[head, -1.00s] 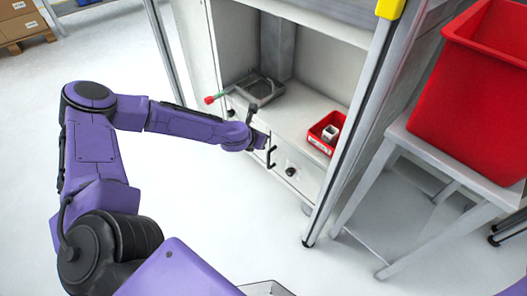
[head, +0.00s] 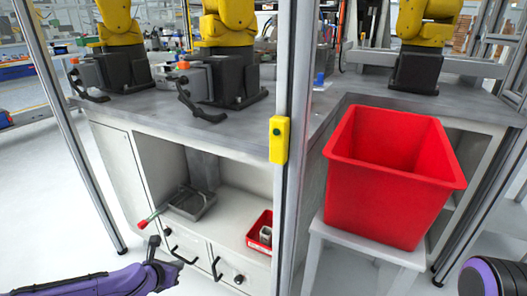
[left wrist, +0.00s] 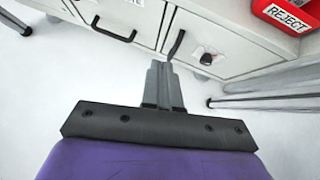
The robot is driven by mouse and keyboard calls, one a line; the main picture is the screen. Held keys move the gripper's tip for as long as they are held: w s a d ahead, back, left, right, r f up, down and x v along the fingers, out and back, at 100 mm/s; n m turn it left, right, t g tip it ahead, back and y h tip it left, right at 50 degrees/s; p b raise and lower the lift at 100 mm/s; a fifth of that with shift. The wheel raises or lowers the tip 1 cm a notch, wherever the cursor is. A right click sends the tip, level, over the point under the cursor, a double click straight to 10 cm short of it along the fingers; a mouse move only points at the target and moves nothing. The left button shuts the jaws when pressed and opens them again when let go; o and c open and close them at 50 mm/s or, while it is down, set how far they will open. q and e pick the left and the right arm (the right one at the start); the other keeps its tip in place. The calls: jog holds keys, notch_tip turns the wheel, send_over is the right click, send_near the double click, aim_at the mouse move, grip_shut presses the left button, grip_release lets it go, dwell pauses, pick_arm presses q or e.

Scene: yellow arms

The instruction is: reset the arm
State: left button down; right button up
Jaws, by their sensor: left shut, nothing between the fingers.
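My left arm comes in low from the left in the head view, purple with a black wrist. My left gripper (head: 176,270) is in front of the white cabinet's drawers (head: 190,248). In the left wrist view its grey fingers (left wrist: 163,85) are pressed together and empty. They point toward the drawer fronts and black handles; I cannot tell whether they touch anything. A purple and black part of my own body shows at the lower right of the head view. My right gripper is out of view.
A grey tray (head: 192,204) and a red bin (head: 258,236) stand on the cabinet shelf. A large red crate (head: 385,180) sits on a white stand. A grey post (head: 290,130) rises between them. Yellow robot arms (head: 228,25) stand on the worktop. Floor at left is clear.

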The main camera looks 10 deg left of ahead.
pick_arm(q)
jog(key=s+d+f+m+g+y, duration=0.1)
jog(key=s+d+f+m+g, duration=0.1)
jog(key=s+d+f+m, duration=0.4)
jog(key=s+d+f+m+g, duration=0.1)
jog(key=s+m+g, duration=0.15)
jog(key=m, duration=0.55)
jog(key=s+f+m+g+y+p, duration=0.1)
jog(key=s+f+m, duration=0.1)
jog(key=s+m, duration=0.65)
jog(key=s+f+m+g+y, duration=0.1)
jog(key=s+f+m, duration=0.2)
jog(key=s+m, duration=0.5)
notch_tip(320, 180, up, 23)
jog(key=n+p, duration=0.1)
jog(key=p, duration=2.1)
jog(key=shift+s+d+f, duration=0.15)
jog(key=shift+s+d, duration=0.15)
jog(key=shift+s, duration=0.1)
